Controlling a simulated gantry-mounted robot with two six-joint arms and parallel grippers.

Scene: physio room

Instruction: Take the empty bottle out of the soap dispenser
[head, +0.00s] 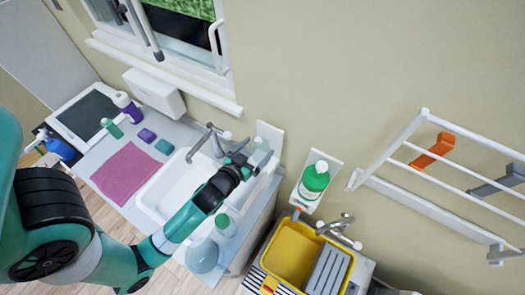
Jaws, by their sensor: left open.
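A white wall dispenser (271,133) is mounted beside the sink tap. A pale, see-through bottle (261,154) appears to sit in it, partly hidden by my gripper. My left gripper (246,164) is open and close in front of this bottle; I cannot tell whether its fingers touch or surround it. A second wall dispenser (329,163) to the right holds a green bottle with a white cap (315,178). My right gripper is out of view.
My left arm crosses a white sink (165,190) with a tap (205,138). A green-capped bottle (225,224) and a rounded container (203,254) stand below the arm. A yellow tub (290,252) stands right. A pink cloth (128,172) lies left. A wall rack (425,175) projects right.

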